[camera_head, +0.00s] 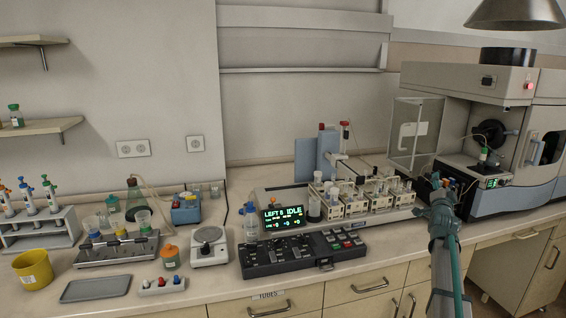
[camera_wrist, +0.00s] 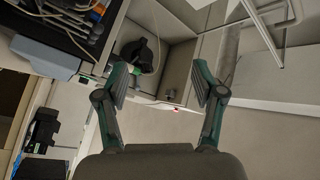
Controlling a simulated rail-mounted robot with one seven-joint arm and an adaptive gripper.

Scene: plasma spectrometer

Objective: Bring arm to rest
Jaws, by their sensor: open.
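My gripper (camera_head: 436,200) is at the right in the head view, at the top end of my raised forearm. It is in front of the spectrometer (camera_head: 516,200) and to the right of the sampler racks. In the wrist view my gripper (camera_wrist: 160,85) has its two fingers wide apart with nothing between them. Beyond the fingers the wrist view shows a tilted picture of the spectrometer's open bay (camera_wrist: 140,55) and the wall. Part of the spectrometer's front and the bench edge are hidden behind my arm in the head view.
An autosampler with small racks (camera_head: 350,198) and a control panel (camera_head: 300,254) stand at mid bench. A balance (camera_head: 208,246), a pipette rack (camera_head: 40,230), a yellow cup (camera_head: 34,269) and a grey tray (camera_head: 95,288) are at the left. A lamp hood hangs at top right.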

